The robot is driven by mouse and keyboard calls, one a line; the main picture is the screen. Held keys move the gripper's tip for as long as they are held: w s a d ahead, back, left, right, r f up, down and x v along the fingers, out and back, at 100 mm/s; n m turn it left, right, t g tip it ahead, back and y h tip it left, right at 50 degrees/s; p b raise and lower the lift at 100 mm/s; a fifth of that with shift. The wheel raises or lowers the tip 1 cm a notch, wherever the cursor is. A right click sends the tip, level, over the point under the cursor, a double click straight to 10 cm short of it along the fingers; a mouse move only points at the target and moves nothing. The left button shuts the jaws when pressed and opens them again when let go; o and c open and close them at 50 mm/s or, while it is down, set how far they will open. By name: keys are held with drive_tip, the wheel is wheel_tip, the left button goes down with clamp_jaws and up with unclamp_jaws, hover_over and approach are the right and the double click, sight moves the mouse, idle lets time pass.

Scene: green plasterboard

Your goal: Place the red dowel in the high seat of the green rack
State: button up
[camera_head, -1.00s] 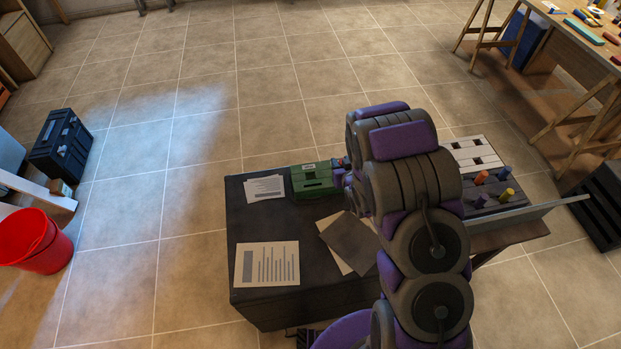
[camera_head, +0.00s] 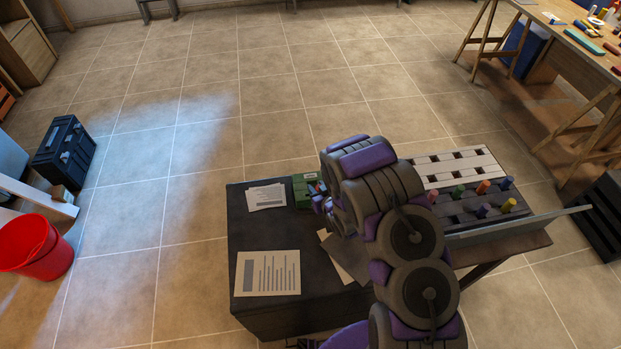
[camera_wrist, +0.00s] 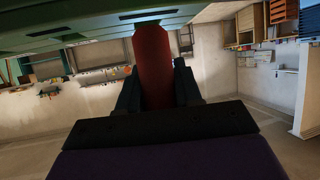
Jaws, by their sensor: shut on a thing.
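The green rack (camera_head: 303,192) stands at the far edge of the dark table, its right part hidden behind my arm. In the wrist view its green surface (camera_wrist: 60,28) fills the upper left and top. My gripper (camera_wrist: 158,85) is shut on the red dowel (camera_wrist: 153,65), which stands between the two fingers. The dowel's far end meets the green rack's edge in the wrist view; I cannot tell whether it sits in a seat. In the head view my gripper (camera_head: 322,200) is right beside the rack, mostly hidden by my arm.
Papers (camera_head: 267,273) lie on the dark table (camera_head: 300,298), with more sheets (camera_head: 266,195) left of the rack. To the right, a slotted board (camera_head: 455,168) holds several coloured pegs. A red bucket (camera_head: 35,247) stands on the floor at left.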

hover_over(310, 177)
drive_tip(key=s, duration=0.2)
drive_tip(key=shift+s+d+f+b, duration=0.1)
drive_tip(key=shift+f+b, duration=0.25)
drive_tip(key=shift+f, duration=0.25)
drive_tip(key=shift+f+b, duration=0.35)
drive_tip(key=shift+f, duration=1.25)
drive_tip(key=shift+f, duration=0.1)
drive_tip(key=o, duration=1)
drive_tip(key=p+v, duration=0.1)
drive_tip(key=v, duration=1.1)
